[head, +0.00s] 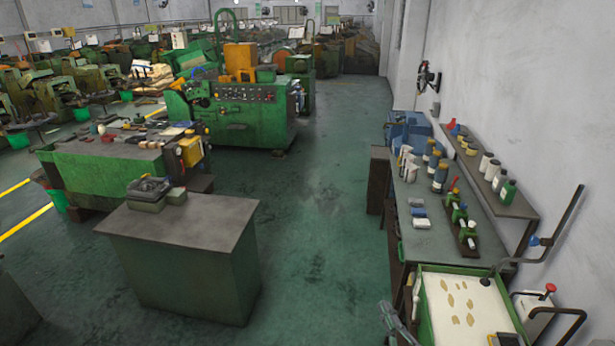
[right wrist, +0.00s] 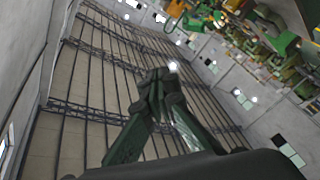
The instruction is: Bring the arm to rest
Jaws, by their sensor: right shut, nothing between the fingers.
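My right gripper (head: 388,312) shows at the bottom edge of the head view, just left of the green-rimmed tray. Only its upper part is in the picture. In the right wrist view, the two dark fingers of my right gripper (right wrist: 157,80) come together at their tips with nothing between them. Behind them are the ceiling and walls of the hall, so the gripper points upward. My left gripper is in neither view.
A green-rimmed tray (head: 453,300) with small tan pieces stands close on the right. Behind it a bench (head: 421,247) holds bottles and small parts, under a wall shelf (head: 520,207). A green cabinet (head: 190,255) stands left. The green floor (head: 320,240) between is clear.

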